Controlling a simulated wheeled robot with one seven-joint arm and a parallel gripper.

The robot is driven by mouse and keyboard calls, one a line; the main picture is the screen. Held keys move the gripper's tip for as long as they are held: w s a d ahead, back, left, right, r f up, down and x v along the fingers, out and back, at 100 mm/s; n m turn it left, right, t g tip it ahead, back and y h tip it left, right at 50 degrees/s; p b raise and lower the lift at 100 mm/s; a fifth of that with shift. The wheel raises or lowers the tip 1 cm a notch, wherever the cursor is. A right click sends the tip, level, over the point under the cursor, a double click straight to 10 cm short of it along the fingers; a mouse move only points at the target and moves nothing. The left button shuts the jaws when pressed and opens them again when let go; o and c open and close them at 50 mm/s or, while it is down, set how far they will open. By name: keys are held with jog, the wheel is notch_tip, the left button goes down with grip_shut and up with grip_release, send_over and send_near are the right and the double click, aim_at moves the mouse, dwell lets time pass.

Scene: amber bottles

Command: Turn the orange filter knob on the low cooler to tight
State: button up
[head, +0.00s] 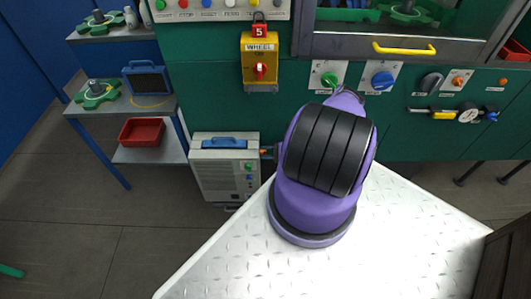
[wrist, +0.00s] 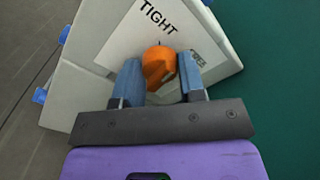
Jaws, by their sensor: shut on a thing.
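The low cooler (head: 225,168) is a pale grey box with a blue handle on top, on the floor left of my purple arm. In the wrist view its white plate (wrist: 128,38) carries the word TIGHT, above and slightly left of the orange filter knob (wrist: 158,62). My gripper (wrist: 160,76) has its two blue-grey fingers on either side of the knob and is shut on it. I cannot tell exactly which way the knob points. In the head view the knob (head: 265,152) shows only as a small orange patch by the cooler's right side.
A yellow WHEEL switch box (head: 260,70) hangs on the green wall panel above the cooler. A shelf unit with a red bin (head: 142,132) stands to the left. A pale treadplate surface (head: 400,245) lies below my arm. The floor left of the cooler is clear.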

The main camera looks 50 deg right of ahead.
jog(key=n, duration=0.7)
dwell(0.6)
jog(key=o, duration=0.9)
jog(key=v, duration=1.1)
